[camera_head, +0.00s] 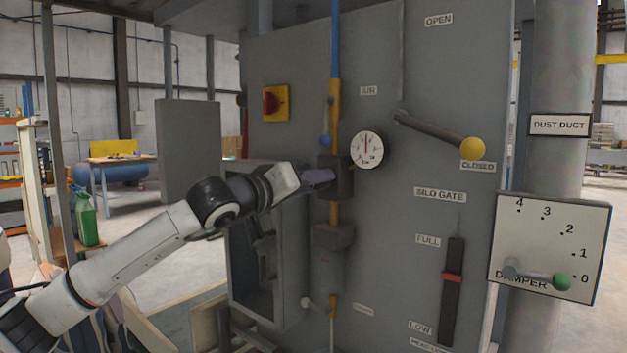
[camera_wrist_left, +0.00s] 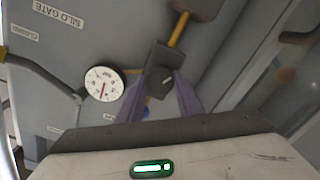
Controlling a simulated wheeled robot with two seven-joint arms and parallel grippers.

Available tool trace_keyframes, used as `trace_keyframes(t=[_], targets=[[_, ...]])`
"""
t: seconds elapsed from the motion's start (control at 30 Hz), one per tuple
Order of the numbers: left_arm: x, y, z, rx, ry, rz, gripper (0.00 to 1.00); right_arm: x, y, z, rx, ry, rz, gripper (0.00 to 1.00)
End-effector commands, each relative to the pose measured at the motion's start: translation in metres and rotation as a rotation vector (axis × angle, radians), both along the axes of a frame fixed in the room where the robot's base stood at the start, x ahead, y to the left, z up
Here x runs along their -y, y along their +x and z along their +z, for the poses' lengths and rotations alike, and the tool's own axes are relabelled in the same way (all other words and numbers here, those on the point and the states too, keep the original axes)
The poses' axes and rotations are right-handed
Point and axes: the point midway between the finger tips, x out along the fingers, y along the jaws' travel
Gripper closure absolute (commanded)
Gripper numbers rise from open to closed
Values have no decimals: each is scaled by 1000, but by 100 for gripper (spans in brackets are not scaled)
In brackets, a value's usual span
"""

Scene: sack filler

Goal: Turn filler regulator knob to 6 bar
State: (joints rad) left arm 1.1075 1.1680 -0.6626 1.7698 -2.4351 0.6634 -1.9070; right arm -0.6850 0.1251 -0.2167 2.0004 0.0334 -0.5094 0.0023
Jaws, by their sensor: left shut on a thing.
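The filler regulator is a dark block (camera_head: 341,184) on the yellow air pipe, on the grey panel. Its dark knob (camera_wrist_left: 161,84) shows in the left wrist view between the two purple fingers. My left gripper (camera_head: 322,178) reaches it from the left and is shut on the knob; the fingers hide part of it. The round white pressure gauge (camera_head: 367,150) is just right of the regulator, and it also shows in the left wrist view (camera_wrist_left: 104,84). Its red needle points about straight up in the head view; its numbers are too small to read surely. My right gripper is not in view.
A lever with a yellow ball (camera_head: 472,148) sticks out at right, by the CLOSED label. A red and yellow switch (camera_head: 275,103) is upper left. A damper plate (camera_head: 548,240) with a green-knobbed lever is far right. An open grey box (camera_head: 284,290) lies beneath my forearm.

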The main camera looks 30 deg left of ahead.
Motion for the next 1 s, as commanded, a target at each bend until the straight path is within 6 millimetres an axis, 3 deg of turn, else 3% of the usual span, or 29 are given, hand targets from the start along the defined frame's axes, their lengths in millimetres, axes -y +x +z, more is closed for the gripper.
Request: trace_keyframes(t=[0.4, 0.97, 1.0], targets=[[1, 0, -3, 10, 196, -2, 90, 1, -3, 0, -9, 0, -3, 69], [1, 0, -3, 12, 225, -1, 90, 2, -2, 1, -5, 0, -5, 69], [1, 0, -3, 12, 225, -1, 64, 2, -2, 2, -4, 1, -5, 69]])
